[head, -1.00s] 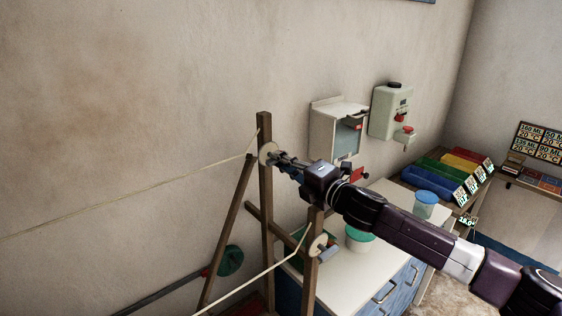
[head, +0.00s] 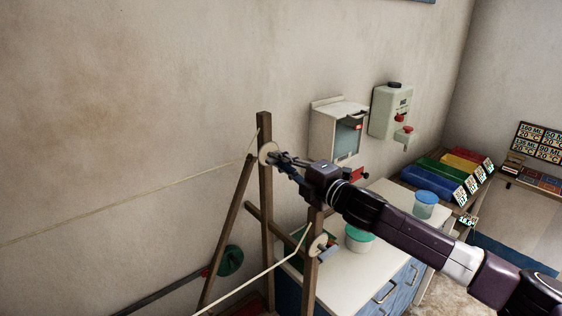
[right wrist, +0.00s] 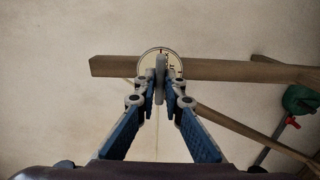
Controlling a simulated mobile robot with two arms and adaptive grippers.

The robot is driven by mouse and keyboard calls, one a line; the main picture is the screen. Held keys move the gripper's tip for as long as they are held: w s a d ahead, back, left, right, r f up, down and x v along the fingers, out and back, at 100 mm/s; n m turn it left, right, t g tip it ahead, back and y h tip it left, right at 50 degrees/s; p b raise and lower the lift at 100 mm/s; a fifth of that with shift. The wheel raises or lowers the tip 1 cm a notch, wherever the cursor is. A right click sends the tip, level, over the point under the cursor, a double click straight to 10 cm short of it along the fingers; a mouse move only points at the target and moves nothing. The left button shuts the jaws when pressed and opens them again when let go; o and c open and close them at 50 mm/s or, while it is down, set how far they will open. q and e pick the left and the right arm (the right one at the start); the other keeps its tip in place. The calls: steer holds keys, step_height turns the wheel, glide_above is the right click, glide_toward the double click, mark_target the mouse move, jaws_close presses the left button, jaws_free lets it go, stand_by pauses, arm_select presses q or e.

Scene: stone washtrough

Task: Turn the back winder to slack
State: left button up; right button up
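The back winder (head: 266,153) is a pale round disc near the top of the farther wooden post (head: 265,210), with a cord running from it to the left. My right gripper (head: 279,158) is at this disc, its arm coming in from the right. In the right wrist view, the fingertips of the right gripper (right wrist: 160,87) are closed on both sides of the winder's narrow grey grip (right wrist: 160,68). The disc's pale rim (right wrist: 143,61) shows behind them, partly hidden. My left gripper is in neither view.
A second winder (head: 317,247) with its own cord sits on the nearer post. A white counter (head: 340,283) with a green-lidded tub (head: 359,239) and a blue tub (head: 426,204) stands behind. A cabinet (head: 330,133) and a dispenser (head: 389,112) hang on the wall.

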steer(key=o, duration=0.4)
steer(key=v, duration=1.2)
steer(key=shift+f, duration=0.1)
